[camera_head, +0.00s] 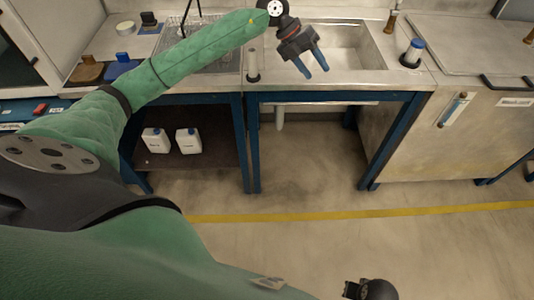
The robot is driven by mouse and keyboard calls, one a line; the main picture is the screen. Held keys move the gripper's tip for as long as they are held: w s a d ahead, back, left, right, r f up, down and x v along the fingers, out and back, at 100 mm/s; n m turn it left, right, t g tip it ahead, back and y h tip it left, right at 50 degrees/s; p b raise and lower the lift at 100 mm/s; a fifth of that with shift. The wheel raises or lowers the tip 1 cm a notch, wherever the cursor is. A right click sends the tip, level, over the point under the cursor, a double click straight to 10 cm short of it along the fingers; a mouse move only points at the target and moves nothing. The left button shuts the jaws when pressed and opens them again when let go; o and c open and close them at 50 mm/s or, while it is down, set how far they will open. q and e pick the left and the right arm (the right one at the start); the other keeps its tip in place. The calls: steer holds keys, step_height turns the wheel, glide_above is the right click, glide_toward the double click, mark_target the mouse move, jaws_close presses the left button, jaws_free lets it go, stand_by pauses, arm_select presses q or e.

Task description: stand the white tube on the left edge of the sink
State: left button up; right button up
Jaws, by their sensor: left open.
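The white tube (253,63) stands upright on the steel rim just left of the sink (345,48), with a dark foot at its base. My left gripper (316,68) reaches in over the sink's left part, to the right of the tube and apart from it. Its two blue fingers are spread and point down, with nothing between them. My right gripper's fingers do not show.
A blue-and-white bottle with a dark base (413,53) stands right of the sink. A wire rack (205,50) lies left of the tube, partly behind my left arm. Two white canisters (188,141) stand on the shelf below. The floor in front is clear.

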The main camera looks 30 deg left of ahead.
arm_select(q)
steer(key=s+d+n+t+h, duration=0.2)
steer(key=d+n+t+h, duration=0.55)
steer(key=d+h, duration=0.4)
steer(key=s+a+f+n+t+y, duration=0.2)
steer(key=f+n+y, duration=0.5)
steer(key=f+n, duration=0.1)
steer(key=s+a+f+n+t+y, duration=0.2)
steer(key=s+a+f+n+y, duration=0.1)
steer(key=f+n+y, duration=0.4)
steer(key=s+a+f+n+t+y, duration=0.2)
steer(key=f+n+y, duration=0.4)
steer(key=f+n, duration=0.25)
steer(key=s+d+f+n+g, duration=0.1)
steer(key=s+f+g, duration=0.5)
steer(key=s, duration=0.9)
steer(key=s+d+f+n+g, duration=0.1)
steer(key=s+f+g, duration=0.5)
steer(key=s+f, duration=0.7)
steer(key=shift+s+d+g+h, duration=0.35)
steer(key=shift+s+d+h, duration=0.15)
steer(key=shift+s, duration=0.7)
